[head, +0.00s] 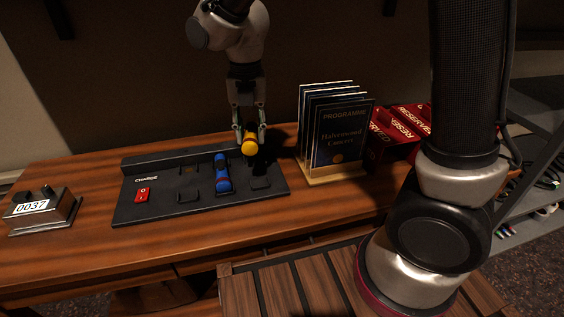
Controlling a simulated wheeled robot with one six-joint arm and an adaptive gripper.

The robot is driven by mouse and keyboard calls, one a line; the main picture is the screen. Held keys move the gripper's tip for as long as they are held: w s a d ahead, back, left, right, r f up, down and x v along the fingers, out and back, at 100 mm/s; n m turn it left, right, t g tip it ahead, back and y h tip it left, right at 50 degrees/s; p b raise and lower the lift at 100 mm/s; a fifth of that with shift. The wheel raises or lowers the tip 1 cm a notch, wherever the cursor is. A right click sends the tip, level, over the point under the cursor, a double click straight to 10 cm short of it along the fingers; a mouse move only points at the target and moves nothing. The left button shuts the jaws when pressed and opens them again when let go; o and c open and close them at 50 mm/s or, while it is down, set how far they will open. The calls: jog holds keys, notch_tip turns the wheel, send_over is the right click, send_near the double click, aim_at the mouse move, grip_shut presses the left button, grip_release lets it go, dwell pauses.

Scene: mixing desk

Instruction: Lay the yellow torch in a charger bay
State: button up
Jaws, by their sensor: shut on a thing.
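The yellow torch (249,147) is held between the fingers of my gripper (250,138), with its round end facing the camera; the rest of it is hidden behind that end and the fingers. My gripper points down over the right part of the black charger (150,208). The charger has several bays. A blue torch (222,175) lies in a bay just left of the yellow torch. The right bay (261,183), below and slightly right of the yellow torch, looks empty. Bays left of the blue torch also look empty. Whether the yellow torch touches the charger I cannot tell.
A red switch (143,195) is on the charger's left part. A rack of dark programmes (338,130) stands close on the right, with red boxes (398,135) beyond. The desk front (130,250) is clear.

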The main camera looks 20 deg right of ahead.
aim_at(256, 172)
jog(key=shift+w+d+n, duration=0.1)
jog(key=shift+d+n, duration=0.2)
jog(key=shift+n, duration=0.7)
jog(key=shift+f, duration=0.2)
jog(key=shift+n, duration=0.3)
notch_tip(256, 172, down, 10)
jog(key=shift+r, duration=0.2)
jog(key=shift+f, duration=0.1)
jog(key=o, duration=1.1)
notch_tip(256, 172, up, 12)
jog(key=shift+r, duration=0.15)
